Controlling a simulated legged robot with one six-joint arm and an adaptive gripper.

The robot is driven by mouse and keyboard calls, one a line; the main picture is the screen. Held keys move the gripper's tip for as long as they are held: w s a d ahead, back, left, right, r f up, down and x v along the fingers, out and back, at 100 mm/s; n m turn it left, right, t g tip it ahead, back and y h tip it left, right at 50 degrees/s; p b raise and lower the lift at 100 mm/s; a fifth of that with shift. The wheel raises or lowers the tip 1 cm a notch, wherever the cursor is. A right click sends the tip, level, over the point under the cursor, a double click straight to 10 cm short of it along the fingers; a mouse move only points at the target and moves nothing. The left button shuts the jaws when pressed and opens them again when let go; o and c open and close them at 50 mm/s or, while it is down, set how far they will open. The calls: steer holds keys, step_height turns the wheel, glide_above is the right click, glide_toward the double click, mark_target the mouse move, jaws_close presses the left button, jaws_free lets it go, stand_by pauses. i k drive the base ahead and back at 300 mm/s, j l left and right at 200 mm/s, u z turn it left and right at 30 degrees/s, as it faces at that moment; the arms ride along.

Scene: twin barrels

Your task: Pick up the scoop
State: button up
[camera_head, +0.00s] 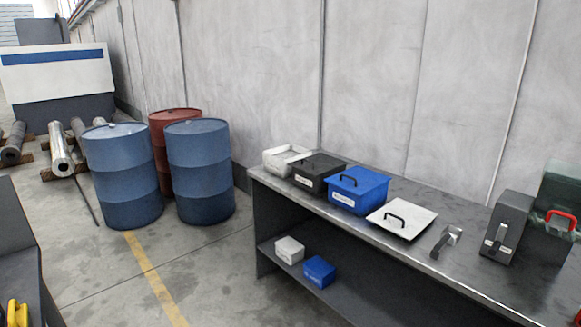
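The scoop (441,243) appears to be the small metal tool with a dark handle lying on the grey metal workbench (390,233). Its dark handle points toward the front edge of the bench and its shiny metal end lies toward the wall. It lies between a flat white lid with a black handle (401,219) on its left and a dark grey box (506,227) on its right, apart from both. My gripper is not in view.
A blue bin (358,190), a black bin (319,172) and a white box (287,159) stand on the bench's left part. A green container with a red handle (560,215) is at the right. Blue barrels (201,172) and a red barrel (172,118) stand left. Floor before the bench is clear.

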mark_target(445, 241)
steer(key=i+j+z, duration=0.1)
steer(key=i+z, duration=0.2)
steer(key=i, duration=0.25)
steer(key=i+j+z, duration=0.35)
steer(key=i, duration=0.25)
steer(key=i+j+z, duration=0.3)
steer(key=i, duration=0.2)
